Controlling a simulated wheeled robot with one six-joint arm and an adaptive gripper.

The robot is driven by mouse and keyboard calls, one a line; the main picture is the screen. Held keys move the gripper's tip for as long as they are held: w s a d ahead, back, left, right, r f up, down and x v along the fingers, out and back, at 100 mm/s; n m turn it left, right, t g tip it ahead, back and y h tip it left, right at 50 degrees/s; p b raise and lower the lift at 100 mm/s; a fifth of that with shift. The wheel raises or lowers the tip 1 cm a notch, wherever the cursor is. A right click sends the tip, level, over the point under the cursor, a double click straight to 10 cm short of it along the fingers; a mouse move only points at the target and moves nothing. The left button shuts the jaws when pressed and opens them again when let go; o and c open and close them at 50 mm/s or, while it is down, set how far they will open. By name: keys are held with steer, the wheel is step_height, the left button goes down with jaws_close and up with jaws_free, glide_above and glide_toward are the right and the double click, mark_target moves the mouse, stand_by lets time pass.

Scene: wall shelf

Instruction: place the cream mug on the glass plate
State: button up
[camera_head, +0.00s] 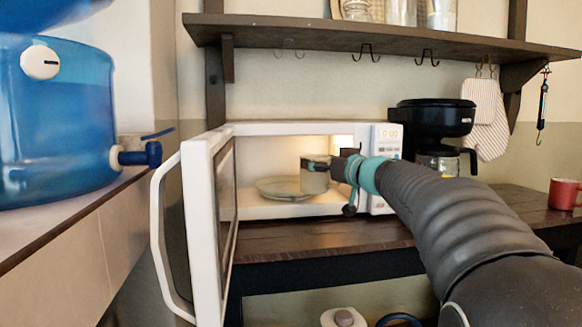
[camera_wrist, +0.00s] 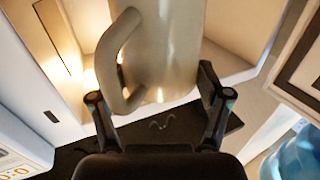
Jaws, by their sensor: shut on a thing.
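The cream mug (camera_head: 314,180) is in my gripper (camera_head: 330,166), inside the open microwave. In the wrist view the mug (camera_wrist: 172,45) fills the top middle, with its handle on the left, and the fingers of my gripper (camera_wrist: 152,86) stand on either side of it. The glass plate (camera_head: 268,189) lies on the microwave floor. In the head view the mug is over the right part of the plate and hides some of it. I cannot tell whether the mug's base touches the plate.
The microwave (camera_head: 290,128) is lit inside. Its door (camera_head: 196,225) stands open at the left, and its control panel (camera_head: 386,150) is close to my arm on the right. A coffee maker (camera_head: 432,118) and red mug (camera_head: 563,194) stand farther right. A shelf (camera_head: 390,40) hangs above.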

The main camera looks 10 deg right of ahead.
steer(key=x, duration=1.3)
steer(key=shift+d+r, duration=0.1)
steer(key=shift+w+f, duration=0.1)
steer(key=shift+f, duration=0.35)
steer(key=shift+f+b, duration=0.35)
steer(key=shift+f, duration=0.1)
steer(key=o, duration=1.6)
steer(key=shift+s, duration=0.25)
steer(key=v, duration=1.1)
steer(key=shift+s+d, duration=0.1)
steer(key=shift+s, duration=0.15)
